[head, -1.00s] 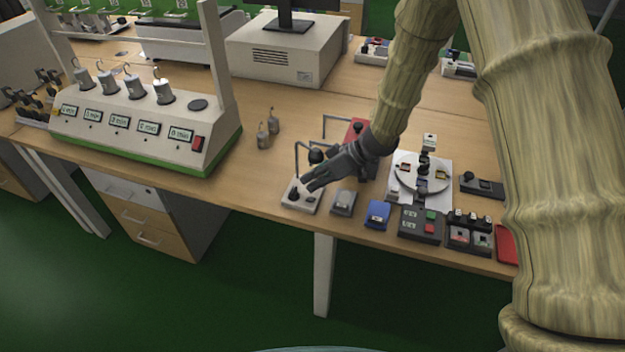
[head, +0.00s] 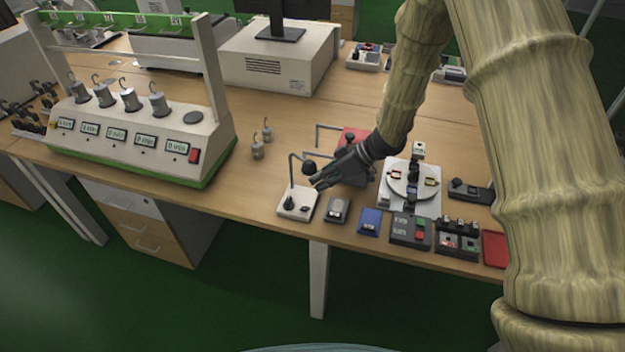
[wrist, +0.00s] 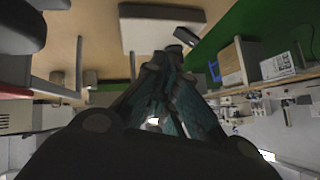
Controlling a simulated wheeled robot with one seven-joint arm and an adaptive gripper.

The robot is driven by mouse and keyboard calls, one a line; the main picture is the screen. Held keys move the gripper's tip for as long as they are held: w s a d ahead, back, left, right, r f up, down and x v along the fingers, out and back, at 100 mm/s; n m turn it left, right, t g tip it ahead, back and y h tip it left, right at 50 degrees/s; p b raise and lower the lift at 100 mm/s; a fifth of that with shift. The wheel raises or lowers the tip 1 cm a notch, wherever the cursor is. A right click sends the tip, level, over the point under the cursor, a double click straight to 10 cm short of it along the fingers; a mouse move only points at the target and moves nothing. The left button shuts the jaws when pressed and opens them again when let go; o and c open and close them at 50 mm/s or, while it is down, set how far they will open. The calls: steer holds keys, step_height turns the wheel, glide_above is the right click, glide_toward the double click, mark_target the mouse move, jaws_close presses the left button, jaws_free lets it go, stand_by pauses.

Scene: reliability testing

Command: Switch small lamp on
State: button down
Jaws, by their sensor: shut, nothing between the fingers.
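The small lamp (head: 303,214) has a pale base at the table's front edge. A black switch knob sits on the base, and a thin bent arm carries a dark round head. My gripper (head: 316,184) is shut and empty, beside the lamp arm at the back right of the base. Its fingertips appear above and apart from the base. In the wrist view the shut fingers (wrist: 172,58) point at a pale block, probably the lamp base (wrist: 145,28), with a dark knob near its edge. I cannot tell whether the lamp is lit.
Right of the lamp stand a grey switch box (head: 337,209), a blue box (head: 370,222) and a dark button box (head: 409,230). A turntable device (head: 394,205) stands behind them. Two metal weights (head: 258,150) are at the back left. The tabletop left of the lamp is clear.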

steer(key=shift+w+d+f+p+v, duration=0.1)
steer(key=shift+w+p+v, duration=0.05)
steer(key=shift+p+v, duration=0.55)
steer(key=shift+w+d+f+p+v, duration=0.15)
steer(key=shift+p+v, duration=0.2)
steer(key=shift+v, duration=0.55)
steer(key=shift+w+p+v, duration=0.15)
steer(key=shift+p+v, duration=0.4)
steer(key=shift+v, duration=0.3)
